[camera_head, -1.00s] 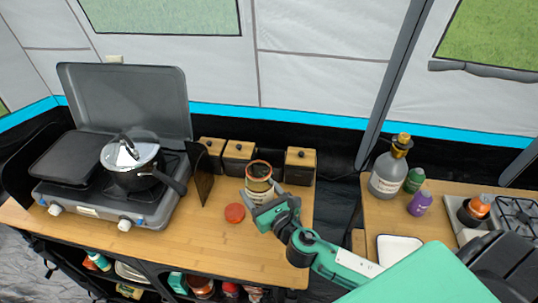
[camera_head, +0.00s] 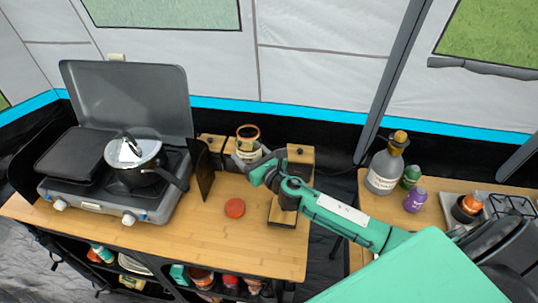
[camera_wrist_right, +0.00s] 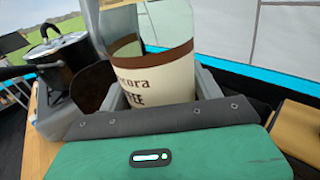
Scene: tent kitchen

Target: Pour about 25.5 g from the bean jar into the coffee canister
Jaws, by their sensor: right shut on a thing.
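The bean jar (camera_head: 247,143), a clear jar with a cream and brown coffee label, is held about upright above the back of the wooden counter. My right gripper (camera_head: 257,166) is shut on it. In the right wrist view the jar (camera_wrist_right: 155,75) stands between the fingers; its top is cut off. Dark canisters with wooden tops stand along the back edge: one at left (camera_head: 212,143), one at right (camera_head: 300,155), and one mostly hidden behind the jar. I cannot tell which is the coffee canister. My left gripper is not in view.
A red round lid (camera_head: 234,208) lies on the counter. A dark object with a wooden base (camera_head: 282,217) is partly hidden under my right arm. A stove (camera_head: 110,190) with a lidded pot (camera_head: 135,160) is at left. The counter's front middle (camera_head: 190,235) is clear.

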